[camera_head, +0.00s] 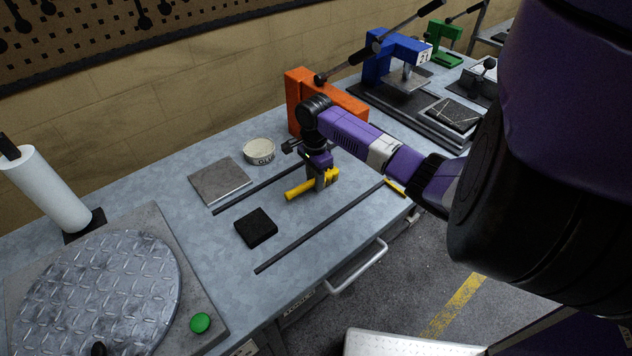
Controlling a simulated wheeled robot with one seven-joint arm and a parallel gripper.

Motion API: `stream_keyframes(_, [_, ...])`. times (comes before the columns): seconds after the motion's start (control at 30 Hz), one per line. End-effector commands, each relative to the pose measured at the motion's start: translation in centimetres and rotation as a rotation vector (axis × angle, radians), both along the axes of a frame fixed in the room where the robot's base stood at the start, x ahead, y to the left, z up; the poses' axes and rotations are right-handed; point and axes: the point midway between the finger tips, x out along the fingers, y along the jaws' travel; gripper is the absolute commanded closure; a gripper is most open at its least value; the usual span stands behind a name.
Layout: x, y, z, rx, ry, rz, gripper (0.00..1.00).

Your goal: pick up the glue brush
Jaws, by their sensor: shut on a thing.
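A round pale glue pot (259,151) stands behind the brush. A grey plate (220,182), a black block (256,228) and two dark rails lie nearby. An orange press (299,93) stands close behind my wrist. A small yellow tool (396,188) lies near the bench edge.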

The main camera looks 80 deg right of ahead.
Motion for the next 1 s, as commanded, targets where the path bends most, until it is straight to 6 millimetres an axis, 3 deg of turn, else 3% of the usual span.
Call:
stream_keyframes(0.23, [0.1,-0.1,4.1,-0.003,-0.004,0.001,1.00])
stream_keyframes(0.7, [-0.1,-0.2,16.5,-0.006,0.001,0.000,1.00])
stream_keyframes(1.0, [0.0,-0.1,19.1,-0.003,0.000,0.000,1.00])
